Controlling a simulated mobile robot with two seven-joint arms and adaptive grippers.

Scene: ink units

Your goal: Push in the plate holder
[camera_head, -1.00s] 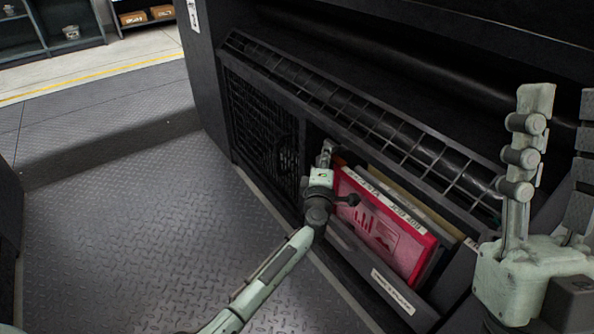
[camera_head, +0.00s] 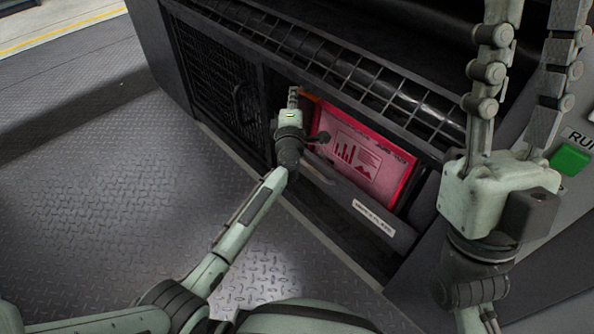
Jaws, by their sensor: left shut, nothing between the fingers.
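A mesh-covered panel (camera_head: 215,75) is left of the holder. A slatted ledge (camera_head: 370,90) runs above it. A green button (camera_head: 569,159) is on the grey panel at right. The patterned metal floor (camera_head: 120,200) at left is free.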

